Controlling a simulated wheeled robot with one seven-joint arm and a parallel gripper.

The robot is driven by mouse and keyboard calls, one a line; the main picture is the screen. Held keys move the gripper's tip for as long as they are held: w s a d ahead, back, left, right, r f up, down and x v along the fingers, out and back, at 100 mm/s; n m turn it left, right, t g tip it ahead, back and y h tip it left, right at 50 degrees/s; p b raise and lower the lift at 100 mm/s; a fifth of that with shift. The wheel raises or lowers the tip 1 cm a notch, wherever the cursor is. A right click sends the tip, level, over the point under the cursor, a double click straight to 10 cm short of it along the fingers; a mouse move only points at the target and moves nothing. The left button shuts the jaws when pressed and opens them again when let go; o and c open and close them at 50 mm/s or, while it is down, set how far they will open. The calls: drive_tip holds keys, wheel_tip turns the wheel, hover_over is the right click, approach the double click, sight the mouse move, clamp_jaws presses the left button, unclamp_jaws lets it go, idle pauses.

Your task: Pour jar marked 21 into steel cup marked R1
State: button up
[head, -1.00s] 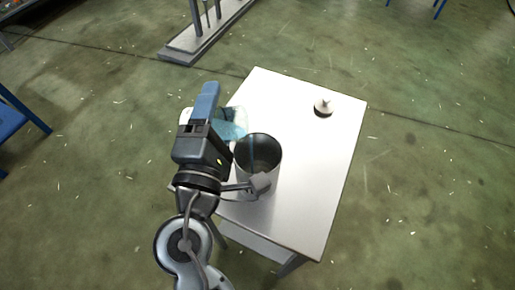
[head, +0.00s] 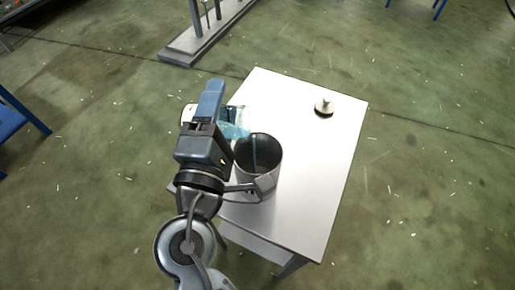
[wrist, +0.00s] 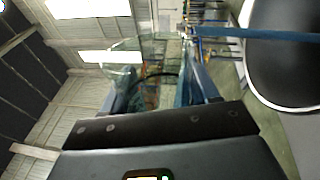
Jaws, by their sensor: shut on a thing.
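My gripper (head: 212,112) is shut on a clear glass jar (head: 236,122), which is tipped over to the right with blue liquid at its mouth. The jar's glass and the two fingers around it also show in the wrist view (wrist: 140,62). The steel cup (head: 267,182) stands upright on the table, just right of and below the jar's mouth. A thin blue stream (head: 254,150) falls from the jar into the cup; it also crosses the cup's opening in the wrist view (wrist: 275,35). I cannot read the marks on the jar or cup.
The pale table (head: 315,185) has free room right of the cup. A small metal knobbed piece (head: 323,108) lies near its far right corner. A steel stand base (head: 190,48) is on the floor behind, and a blue stool (head: 12,118) stands at left.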

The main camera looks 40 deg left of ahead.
drive_tip(key=shift+w+d+r+m+t+b, duration=0.15)
drive_tip(key=shift+r+m+b, duration=0.1)
drive_tip(key=shift+m+b, duration=0.3)
drive_tip(key=shift+w+d+r+m+t+b, duration=0.15)
drive_tip(key=shift+r+m+b, duration=0.15)
drive_tip(key=shift+m, duration=0.35)
idle(1.0)
